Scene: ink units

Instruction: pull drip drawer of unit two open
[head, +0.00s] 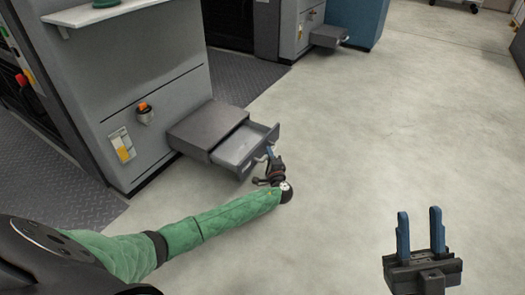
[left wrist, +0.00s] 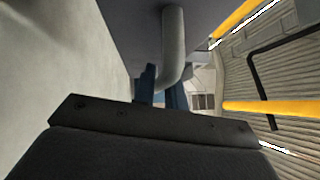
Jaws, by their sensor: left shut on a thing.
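The drip drawer (head: 239,148) of the near grey unit (head: 150,75) is partly pulled out of its grey housing (head: 203,128), and its light inside shows. My left gripper (head: 270,153) is at the drawer's front, shut on the drawer's handle. In the left wrist view the pale curved handle (left wrist: 173,45) runs down to the blue fingers of my left gripper (left wrist: 160,88). The exact grip is partly hidden by the gripper body. My right gripper (head: 421,232) is at the lower right, open and empty, with its blue fingers apart, far from the drawer.
A second unit (head: 303,25) at the back has a similar drawer box (head: 327,36), with a blue cabinet (head: 357,20) beside it. Dark tread plates (head: 245,75) lie between the units. The pale floor (head: 380,130) right of the drawer is clear.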

